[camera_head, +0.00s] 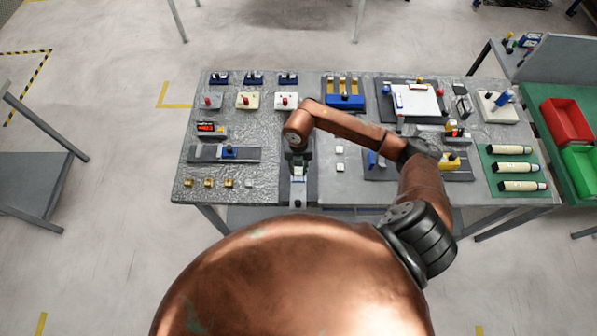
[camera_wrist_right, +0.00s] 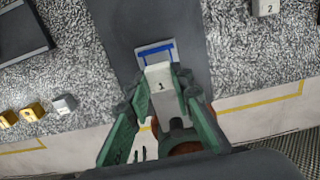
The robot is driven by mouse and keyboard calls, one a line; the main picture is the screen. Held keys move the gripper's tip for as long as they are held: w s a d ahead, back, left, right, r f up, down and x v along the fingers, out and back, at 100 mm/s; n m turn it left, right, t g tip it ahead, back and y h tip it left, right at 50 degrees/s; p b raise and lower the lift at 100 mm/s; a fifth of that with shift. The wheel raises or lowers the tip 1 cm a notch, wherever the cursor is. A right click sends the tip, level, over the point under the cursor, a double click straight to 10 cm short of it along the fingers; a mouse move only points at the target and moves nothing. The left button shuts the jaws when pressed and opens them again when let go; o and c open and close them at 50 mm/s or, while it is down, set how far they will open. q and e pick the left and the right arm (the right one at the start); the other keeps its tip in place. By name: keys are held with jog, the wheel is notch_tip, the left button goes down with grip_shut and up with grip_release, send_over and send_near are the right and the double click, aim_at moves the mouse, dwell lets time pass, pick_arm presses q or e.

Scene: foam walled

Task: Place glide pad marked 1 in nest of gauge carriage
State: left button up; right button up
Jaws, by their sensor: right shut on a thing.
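The glide pad marked 1 (camera_wrist_right: 162,88) is a pale block with its number facing the camera in the right wrist view. My right gripper (camera_wrist_right: 164,80) is shut on it, with a green finger on each side. Just beyond the pad is a light plate with a blue bracket-shaped edge (camera_wrist_right: 155,47), seemingly the gauge carriage, on a dark grey strip (camera_wrist_right: 125,38). The pad overlaps its near part in the picture; I cannot tell whether they touch. In the head view my right gripper (camera_head: 299,163) points down over the same strip (camera_head: 310,190). My left gripper is not in view.
A pale block marked 2 (camera_wrist_right: 265,7) lies to the right. Small brass blocks (camera_wrist_right: 33,112) and a grey block (camera_wrist_right: 65,104) stand left, near the table's front edge. A rail with a blue slider (camera_head: 229,152) lies left of the strip. Green and red bins (camera_head: 567,121) stand far right.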

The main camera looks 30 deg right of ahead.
aim_at(299, 170)
notch_tip(299, 170, down, 3)
jog(key=shift+p, duration=0.6)
jog(key=shift+w+f, duration=0.1)
jog(key=shift+f, duration=0.15)
jog(key=o, duration=0.9)
jog(key=shift+r, duration=0.35)
notch_tip(299, 170, up, 12)
jog(key=b, duration=0.2)
jog(key=shift+f, duration=0.15)
